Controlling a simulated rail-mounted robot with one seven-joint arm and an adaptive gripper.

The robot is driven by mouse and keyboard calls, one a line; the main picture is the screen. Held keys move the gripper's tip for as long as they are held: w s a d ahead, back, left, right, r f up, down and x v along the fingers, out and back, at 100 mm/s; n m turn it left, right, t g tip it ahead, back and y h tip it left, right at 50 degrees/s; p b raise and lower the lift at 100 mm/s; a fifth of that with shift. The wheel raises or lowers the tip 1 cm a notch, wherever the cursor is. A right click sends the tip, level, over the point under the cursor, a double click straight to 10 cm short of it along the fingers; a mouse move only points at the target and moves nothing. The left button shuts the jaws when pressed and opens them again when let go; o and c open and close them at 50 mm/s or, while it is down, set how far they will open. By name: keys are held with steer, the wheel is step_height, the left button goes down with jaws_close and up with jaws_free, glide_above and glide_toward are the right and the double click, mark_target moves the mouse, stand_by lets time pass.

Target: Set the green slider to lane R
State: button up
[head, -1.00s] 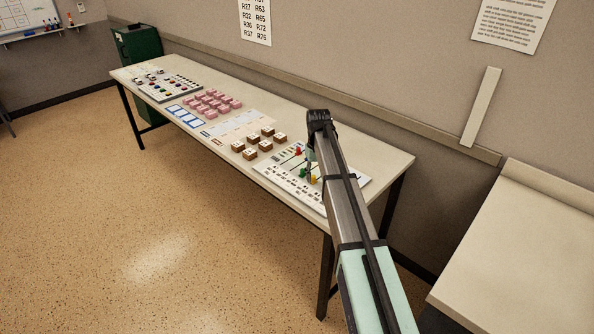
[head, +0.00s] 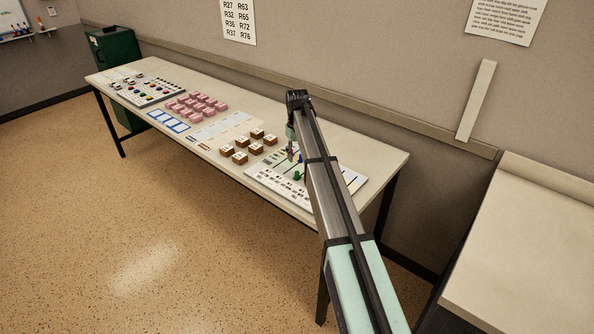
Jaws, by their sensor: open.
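The white slider board (head: 258,178) lies at the right end of the long table, with dark slots and rows of small labels too small to read. The green slider (head: 297,175) stands on it, left of my arm. My gripper (head: 291,155) is over the board's back left part, up and slightly left of the green slider in the head view, and seems apart from it. It is open, and I see nothing in it. My arm crosses the board and hides part of it. I cannot tell which lane the green slider is in.
Several brown blocks (head: 240,158) stand left of the board. Pink blocks (head: 197,104), blue-framed cards (head: 168,121) and a panel of coloured pieces (head: 152,91) lie farther left. A wall ledge (head: 350,136) runs behind the table. A counter (head: 530,240) stands at right.

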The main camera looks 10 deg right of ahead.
mark_target(297, 172)
step_height(297, 172, down, 9)
steer(key=shift+r+p, duration=0.15)
steer(key=shift+p, duration=0.75)
jaws_close()
